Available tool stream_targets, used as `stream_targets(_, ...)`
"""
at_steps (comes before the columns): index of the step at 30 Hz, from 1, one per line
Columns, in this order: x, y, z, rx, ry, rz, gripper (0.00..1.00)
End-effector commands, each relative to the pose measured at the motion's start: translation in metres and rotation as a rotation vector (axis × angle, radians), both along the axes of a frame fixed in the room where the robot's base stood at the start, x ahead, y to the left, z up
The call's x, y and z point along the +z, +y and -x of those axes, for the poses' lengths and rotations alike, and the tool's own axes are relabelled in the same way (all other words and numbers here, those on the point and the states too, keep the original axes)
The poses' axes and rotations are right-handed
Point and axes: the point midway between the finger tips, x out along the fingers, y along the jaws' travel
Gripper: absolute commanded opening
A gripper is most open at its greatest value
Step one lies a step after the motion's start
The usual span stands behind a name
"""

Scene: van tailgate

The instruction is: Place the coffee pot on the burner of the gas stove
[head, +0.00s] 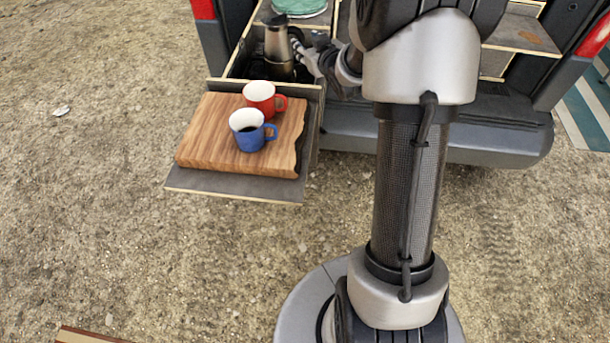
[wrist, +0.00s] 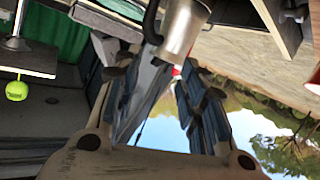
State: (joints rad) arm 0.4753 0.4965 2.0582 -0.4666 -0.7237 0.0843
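The coffee pot (head: 278,42) is a metal moka pot with a dark lid, upright in the back of the pulled-out drawer. It looks to stand on or just over the dark gas stove (head: 259,70); its base contact is not clear. My gripper (head: 310,62) is right beside the pot, on its right. In the wrist view the pot (wrist: 182,28) and its black handle are just beyond the fingertips. My gripper (wrist: 158,65) has its fingers apart there, with a gap between them and nothing clearly clasped. Most of the stove and burner is hidden.
A wooden board (head: 212,130) on the drawer's front holds a red mug (head: 262,95) and a blue mug (head: 247,130). The drawer wall (head: 240,50) edges the stove. A green round item (head: 300,6) lies behind. The van bumper (head: 490,135) is to the right.

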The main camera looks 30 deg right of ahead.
Motion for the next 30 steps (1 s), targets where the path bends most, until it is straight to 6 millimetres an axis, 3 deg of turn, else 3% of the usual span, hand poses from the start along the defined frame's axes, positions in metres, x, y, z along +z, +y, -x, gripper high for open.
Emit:
stream_targets(1,0.023,0.017,0.011,-0.013,0.043,0.008,0.38)
stream_targets(3,0.040,0.036,0.032,-0.040,0.120,0.004,0.38)
stream_targets(5,0.053,0.054,0.055,-0.059,0.185,-0.005,0.38)
stream_targets(9,0.073,0.098,0.122,-0.086,0.338,-0.040,0.38)
stream_targets(13,0.078,0.141,0.198,-0.085,0.485,-0.090,0.38)
stream_targets(18,0.069,0.190,0.300,-0.044,0.670,-0.155,0.38)
stream_targets(21,0.060,0.209,0.346,-0.013,0.755,-0.182,0.38)
stream_targets(25,0.053,0.222,0.381,0.015,0.824,-0.200,0.38)
stream_targets(30,0.050,0.226,0.392,0.022,0.848,-0.205,0.38)
